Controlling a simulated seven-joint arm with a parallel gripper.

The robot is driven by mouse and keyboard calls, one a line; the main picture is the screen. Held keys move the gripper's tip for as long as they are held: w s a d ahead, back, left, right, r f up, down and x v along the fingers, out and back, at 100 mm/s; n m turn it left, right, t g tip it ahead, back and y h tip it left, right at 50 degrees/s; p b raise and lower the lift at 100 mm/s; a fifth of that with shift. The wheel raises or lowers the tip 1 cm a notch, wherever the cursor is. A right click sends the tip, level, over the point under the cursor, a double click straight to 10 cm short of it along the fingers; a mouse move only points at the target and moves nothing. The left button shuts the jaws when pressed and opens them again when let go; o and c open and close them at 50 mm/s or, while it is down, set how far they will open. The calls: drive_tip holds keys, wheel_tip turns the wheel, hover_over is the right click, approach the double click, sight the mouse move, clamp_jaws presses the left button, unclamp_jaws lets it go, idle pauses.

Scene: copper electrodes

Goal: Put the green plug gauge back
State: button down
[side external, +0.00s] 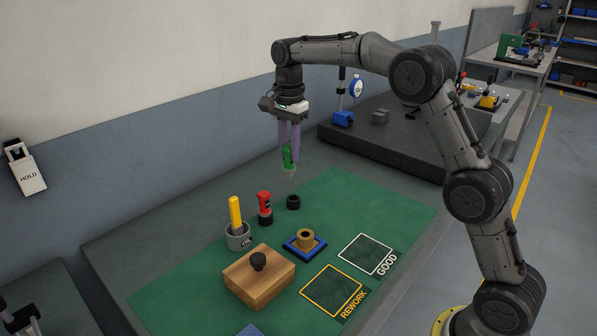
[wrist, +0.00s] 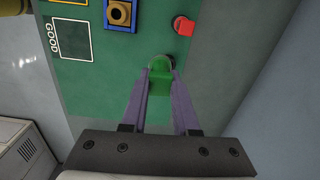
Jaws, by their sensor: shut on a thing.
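The green plug gauge (side external: 288,158) is between the purple fingers of my gripper (side external: 289,145), held upright in the air above the far part of the green mat. In the wrist view the gauge (wrist: 160,74) sits between the fingertips (wrist: 160,68). My gripper is shut on it. A black round holder (side external: 293,202) with nothing standing in it is on the mat, below and slightly right of the gauge in the side view. A red plug gauge (side external: 264,201) stands upright in a similar black holder to its left. In the wrist view the gauge hides most of what lies beneath it.
A grey cup (side external: 238,240) holding a yellow-handled tool, a wooden block (side external: 270,284) with a black knob, and a brass ring (side external: 305,238) on a blue-edged base stand nearer. GOOD (side external: 366,255) and REWORK (side external: 332,291) outlines are clear. A dark surface plate (side external: 400,135) lies behind right.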

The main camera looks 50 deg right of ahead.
drive_tip(key=w+d+f, duration=0.3)
drive_tip(key=d, duration=0.2)
drive_tip(key=shift+w+m, duration=0.15)
drive_tip(key=shift+m, duration=0.25)
drive_tip(key=shift+f, duration=0.2)
drive_tip(key=shift+f, duration=2.7)
drive_tip(key=shift+f, duration=0.15)
drive_tip(key=shift+f, duration=1.8)
unclamp_jaws()
